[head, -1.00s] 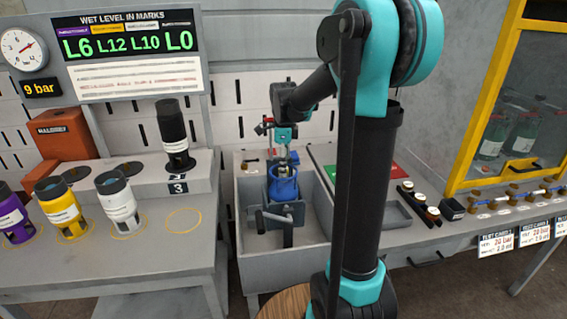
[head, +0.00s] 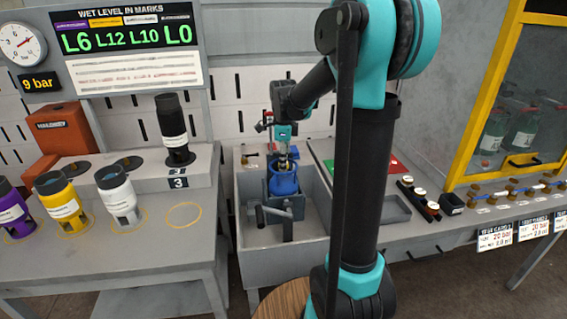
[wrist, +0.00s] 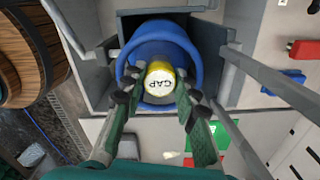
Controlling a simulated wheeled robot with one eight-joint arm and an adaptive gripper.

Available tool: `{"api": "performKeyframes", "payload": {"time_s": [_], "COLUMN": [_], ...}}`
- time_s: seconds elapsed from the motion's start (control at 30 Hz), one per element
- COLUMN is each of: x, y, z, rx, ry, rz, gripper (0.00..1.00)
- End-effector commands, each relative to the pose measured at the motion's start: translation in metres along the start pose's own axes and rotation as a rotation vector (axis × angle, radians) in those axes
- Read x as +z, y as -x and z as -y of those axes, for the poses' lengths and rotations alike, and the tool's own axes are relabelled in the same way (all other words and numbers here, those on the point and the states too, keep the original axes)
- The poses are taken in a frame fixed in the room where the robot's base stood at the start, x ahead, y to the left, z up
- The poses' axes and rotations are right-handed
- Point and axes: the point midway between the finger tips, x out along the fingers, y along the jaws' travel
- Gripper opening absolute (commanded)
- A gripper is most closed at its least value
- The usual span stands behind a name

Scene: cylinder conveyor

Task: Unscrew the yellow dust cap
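The yellow dust cap (wrist: 160,86), with a pale top lettered "CAP", sits on the blue cylinder (wrist: 160,42), inside its round collar. The cylinder (head: 283,182) stands upright in a grey holder (head: 297,208) in the sink-like bay. My gripper (wrist: 161,72) points down over the cylinder, with one dark fingertip on each side of the cap. The fingertips are very close to the cap's sides; I cannot tell whether they touch it. In the head view my gripper (head: 284,152) is small, just above the cylinder, and the cap is barely discernible.
Grey bay walls (head: 243,235) surround the holder, and a handle bar (head: 262,216) sticks out in front. Black, white, yellow and purple canisters stand on the left bench (head: 150,250). A wooden barrel (wrist: 28,50) shows in the wrist view. Small fittings lie on the right bench.

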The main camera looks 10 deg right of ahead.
Motion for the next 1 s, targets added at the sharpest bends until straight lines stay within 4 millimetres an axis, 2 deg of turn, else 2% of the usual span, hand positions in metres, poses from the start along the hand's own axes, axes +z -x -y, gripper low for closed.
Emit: {"api": "performKeyframes", "payload": {"time_s": [0.07,0.27,0.7,1.0], "x": [0.0,0.0,0.0,0.0], "y": [0.0,0.0,0.0004,0.0005], "z": [0.0,0.0,0.0001,0.0001], "rx": [0.0,0.0,0.0,0.0], "ry": [0.0,0.017,0.488,0.526], "rz": [0.0,0.0,0.0,0.0], "gripper": [0.0,0.0,0.0,0.0]}}
